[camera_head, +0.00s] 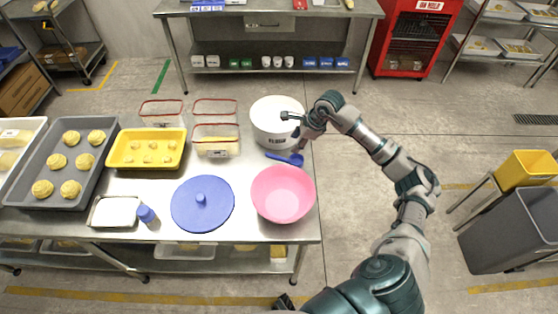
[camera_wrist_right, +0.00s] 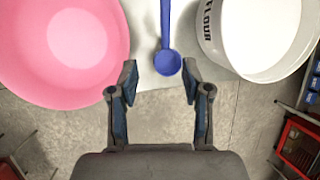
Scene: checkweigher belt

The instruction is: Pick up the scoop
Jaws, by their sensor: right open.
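The blue scoop (camera_head: 287,159) lies on the right end of the metal table, between the pink bowl (camera_head: 283,194) and the white flour tub (camera_head: 277,122). My right gripper (camera_head: 299,152) is close to the scoop's round end at the table's right edge, partly hidden by its own wrist. In the right wrist view the gripper (camera_wrist_right: 160,80) is open and empty. The scoop's round end (camera_wrist_right: 168,62) is just ahead of the gap between the fingertips, with its handle pointing away. The pink bowl (camera_wrist_right: 80,45) is left and the flour tub (camera_wrist_right: 262,40) right. My left gripper is not in view.
A blue lid (camera_head: 203,212) lies left of the pink bowl. Red-rimmed clear containers (camera_head: 214,139), a yellow tray (camera_head: 147,148) and a grey tray (camera_head: 58,185) of dough fill the table's left and back. Floor right of the table is clear up to a grey bin (camera_head: 510,230).

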